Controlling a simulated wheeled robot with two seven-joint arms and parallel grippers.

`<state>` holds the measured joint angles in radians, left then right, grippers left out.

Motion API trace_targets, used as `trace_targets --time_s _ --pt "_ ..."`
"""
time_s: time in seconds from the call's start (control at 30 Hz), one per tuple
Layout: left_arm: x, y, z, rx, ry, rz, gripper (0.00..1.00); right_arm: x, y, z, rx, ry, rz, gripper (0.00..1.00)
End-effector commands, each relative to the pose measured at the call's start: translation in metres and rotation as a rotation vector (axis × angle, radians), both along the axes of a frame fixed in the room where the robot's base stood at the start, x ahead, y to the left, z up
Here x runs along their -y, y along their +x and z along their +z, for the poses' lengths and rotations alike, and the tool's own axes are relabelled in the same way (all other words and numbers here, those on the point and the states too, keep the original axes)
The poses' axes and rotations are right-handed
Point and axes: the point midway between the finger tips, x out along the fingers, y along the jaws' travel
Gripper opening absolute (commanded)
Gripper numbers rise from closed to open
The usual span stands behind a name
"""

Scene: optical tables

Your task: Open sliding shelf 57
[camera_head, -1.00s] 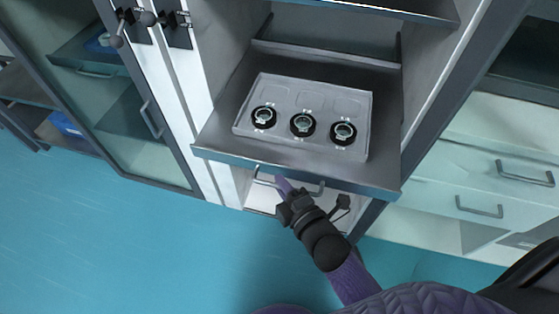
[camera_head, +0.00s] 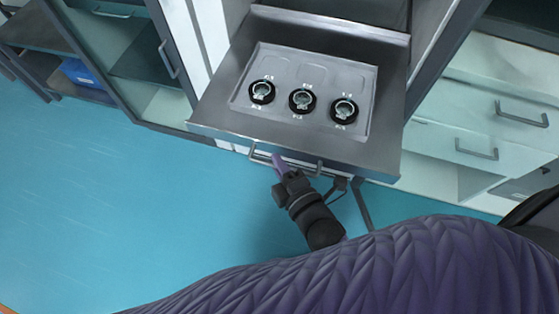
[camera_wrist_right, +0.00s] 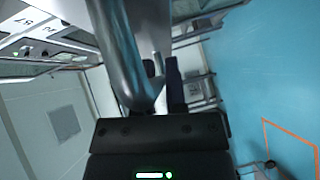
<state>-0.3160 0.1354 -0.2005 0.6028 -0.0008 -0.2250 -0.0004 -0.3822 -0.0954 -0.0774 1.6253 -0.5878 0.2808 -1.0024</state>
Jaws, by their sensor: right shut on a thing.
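The sliding shelf (camera_head: 215,107) is a grey metal tray in a tall cabinet, extended out past its front. A bar handle (camera_head: 258,155) runs below its front edge. My right gripper (camera_head: 278,164) is at this handle, shut on it left of its middle. In the right wrist view, the metal handle bar (camera_wrist_right: 128,55) passes close in front of the gripper, beside a dark finger (camera_wrist_right: 175,88). The shelf's number is not readable in the head view. My left gripper is not in view.
A panel (camera_head: 316,75) with three black round fittings rests on the shelf. A drawer unit with handles (camera_head: 477,150) stands to the right. A glass-door cabinet (camera_head: 165,104) stands to the left. The blue floor (camera_head: 120,210) in front is clear at the left.

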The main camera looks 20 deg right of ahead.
Motion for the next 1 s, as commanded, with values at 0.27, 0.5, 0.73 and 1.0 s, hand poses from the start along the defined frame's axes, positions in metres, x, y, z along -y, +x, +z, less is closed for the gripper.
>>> trace_targets --time_s 0.27,0.5,0.73,1.0 --pt "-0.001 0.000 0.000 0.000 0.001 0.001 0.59 0.000 0.000 -0.001 -0.003 -0.001 -0.001 0.27" --pt "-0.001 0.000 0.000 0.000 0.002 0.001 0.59 0.000 0.000 0.000 -0.001 0.000 -0.001 0.50" --pt "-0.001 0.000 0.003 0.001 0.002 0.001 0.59 0.002 -0.007 0.001 -0.002 0.000 -0.001 0.50" --pt "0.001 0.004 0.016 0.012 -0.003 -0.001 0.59 0.013 -0.064 0.011 -0.005 0.001 -0.002 0.50"
